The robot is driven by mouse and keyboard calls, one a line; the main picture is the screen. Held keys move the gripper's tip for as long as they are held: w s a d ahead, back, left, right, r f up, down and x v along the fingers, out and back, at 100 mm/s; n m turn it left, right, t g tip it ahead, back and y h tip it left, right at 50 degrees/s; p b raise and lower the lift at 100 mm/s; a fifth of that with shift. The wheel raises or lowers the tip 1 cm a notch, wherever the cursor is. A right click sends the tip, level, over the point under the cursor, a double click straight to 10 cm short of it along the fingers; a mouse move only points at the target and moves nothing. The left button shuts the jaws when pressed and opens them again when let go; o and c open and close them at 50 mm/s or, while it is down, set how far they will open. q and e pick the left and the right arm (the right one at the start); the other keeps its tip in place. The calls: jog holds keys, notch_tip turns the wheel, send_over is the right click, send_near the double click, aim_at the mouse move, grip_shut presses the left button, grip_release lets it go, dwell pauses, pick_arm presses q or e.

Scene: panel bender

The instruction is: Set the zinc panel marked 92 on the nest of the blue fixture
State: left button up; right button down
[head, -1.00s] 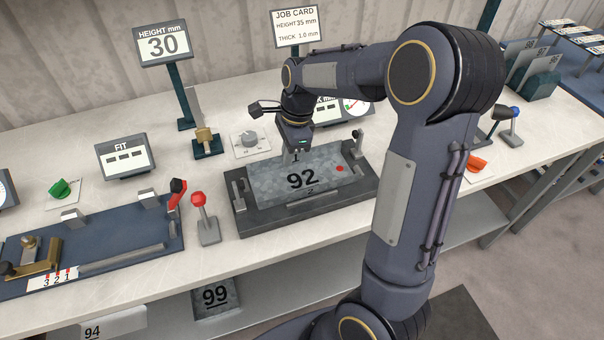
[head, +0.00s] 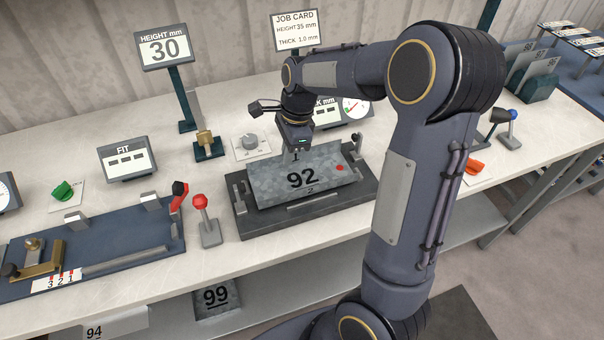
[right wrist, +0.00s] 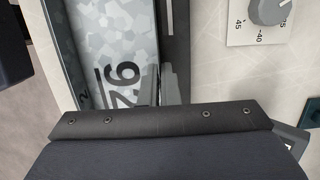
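The zinc panel marked 92 (head: 322,178) is at the dark grey holder (head: 300,218) in mid-bench, its far edge at my right gripper (head: 296,154). The panel looks slightly raised from the holder, with a dark gap along its near edge. In the right wrist view the panel (right wrist: 112,40) reaches the fingers (right wrist: 166,88), which look closed on its edge. The blue fixture (head: 110,240) lies at the left of the bench, with metal blocks, a brass clamp and a red-tipped lever; no panel lies on it. My left gripper is not in view.
A red-knobbed lever (head: 202,212) stands between holder and blue fixture. Behind are a dial plate (head: 251,146), a brass-topped post (head: 206,140), the FIT display (head: 127,157) and the height sign (head: 165,46). Panels 99 (head: 216,298) and 94 (head: 108,326) are below the bench.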

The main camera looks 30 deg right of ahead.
jog(key=shift+r+p, duration=2.8)
jog(key=shift+r, duration=0.4)
jog(key=shift+f, duration=0.1)
